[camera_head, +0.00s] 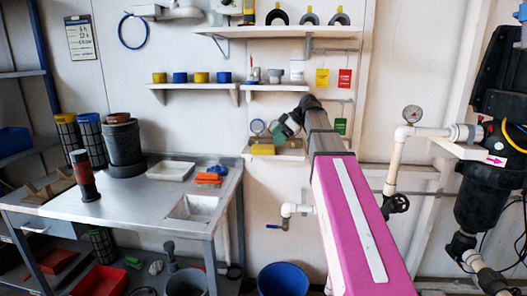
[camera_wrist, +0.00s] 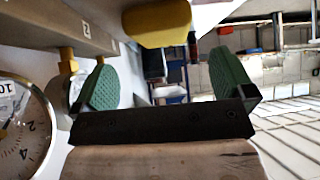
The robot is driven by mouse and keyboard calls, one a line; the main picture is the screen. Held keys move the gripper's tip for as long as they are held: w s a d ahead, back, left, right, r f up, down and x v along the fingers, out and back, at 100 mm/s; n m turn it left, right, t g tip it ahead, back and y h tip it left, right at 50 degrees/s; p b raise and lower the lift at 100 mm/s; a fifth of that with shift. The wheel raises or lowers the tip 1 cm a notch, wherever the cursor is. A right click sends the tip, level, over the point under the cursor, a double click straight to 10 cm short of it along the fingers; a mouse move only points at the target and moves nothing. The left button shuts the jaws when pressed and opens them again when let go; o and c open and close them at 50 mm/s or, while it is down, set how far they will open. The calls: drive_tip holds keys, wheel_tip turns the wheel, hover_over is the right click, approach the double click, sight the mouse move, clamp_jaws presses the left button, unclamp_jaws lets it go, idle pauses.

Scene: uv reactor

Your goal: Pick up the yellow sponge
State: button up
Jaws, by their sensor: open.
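The yellow sponge (camera_head: 262,149) lies on a small low wall shelf (camera_head: 290,156) in the head view. In the wrist view the yellow sponge (camera_wrist: 157,24) shows at the top, beyond the fingers and cut by the frame edge. My gripper (camera_head: 287,129) is at that shelf, above and slightly right of the sponge. In the wrist view my gripper (camera_wrist: 168,82) has its two green-padded fingers wide apart with nothing between them. The sponge appears apart from both fingers.
A round gauge (camera_head: 257,126) stands behind the sponge; its dial (camera_wrist: 18,130) is close at the left in the wrist view. A shelf with cups (camera_head: 275,87) is above. The metal bench (camera_head: 130,205) with an orange sponge-like item (camera_head: 208,178) stands left.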

sight(267, 147)
drive_tip(key=shift+x, duration=2.85)
drive_tip(key=shift+s+f, duration=0.1)
drive_tip(key=c, duration=0.9)
